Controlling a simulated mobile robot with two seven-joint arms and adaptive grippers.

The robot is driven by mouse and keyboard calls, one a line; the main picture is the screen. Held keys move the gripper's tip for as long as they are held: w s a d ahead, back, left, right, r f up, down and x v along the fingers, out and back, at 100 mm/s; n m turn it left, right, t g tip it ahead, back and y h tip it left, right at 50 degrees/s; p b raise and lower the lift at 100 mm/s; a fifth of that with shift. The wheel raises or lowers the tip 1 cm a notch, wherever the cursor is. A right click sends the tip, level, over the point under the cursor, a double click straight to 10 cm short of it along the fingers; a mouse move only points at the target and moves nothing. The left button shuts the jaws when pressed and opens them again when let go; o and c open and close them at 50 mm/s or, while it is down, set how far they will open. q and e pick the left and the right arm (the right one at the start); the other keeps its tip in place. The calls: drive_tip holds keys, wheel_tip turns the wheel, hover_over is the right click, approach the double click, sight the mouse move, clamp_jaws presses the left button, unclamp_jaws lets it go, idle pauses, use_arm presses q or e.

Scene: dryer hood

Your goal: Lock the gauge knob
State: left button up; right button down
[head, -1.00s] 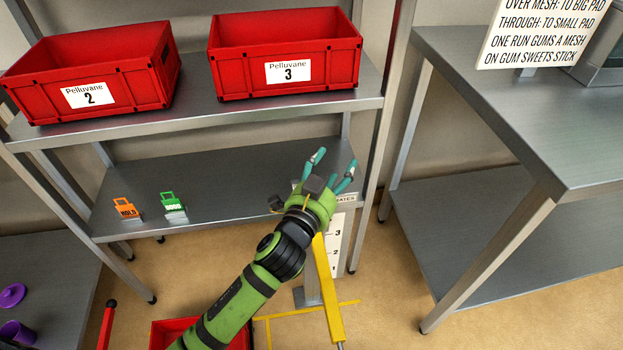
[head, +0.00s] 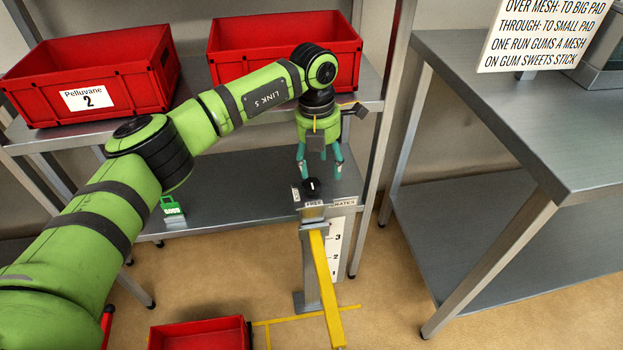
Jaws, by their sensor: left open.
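The black gauge knob (head: 312,186) sits on top of a grey post, with small labels around it; one seems to read "FREE". A yellow bar (head: 325,280) runs down and forward from the post, beside a white scale (head: 337,245) marked 3 and 2. My left gripper (head: 320,174) points down with its teal fingers spread, open and empty. Its fingertips appear just above the knob, one to each side; I cannot tell whether they touch it. My right gripper is not in view.
Red crates stand on the upper shelf, one labelled Pelluvane 2 (head: 88,97). Another red crate (head: 200,335) is on the floor. A steel table (head: 510,120) stands at right.

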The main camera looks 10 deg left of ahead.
sight(312, 183)
use_arm(q)
drive_tip(key=shift+w+a+r+y, duration=0.1)
drive_tip(key=shift+a+r+y, duration=0.1)
drive_tip(key=shift+a, duration=0.25)
drive_tip(key=shift+w+a+r+y, duration=0.1)
drive_tip(key=shift+a+y, duration=0.1)
drive_tip(key=shift+a, duration=0.25)
drive_tip(key=shift+a+f, duration=0.25)
drive_tip(key=shift+d+f, duration=0.1)
drive_tip(key=shift+f, duration=3)
drive_tip(key=c, duration=1.1)
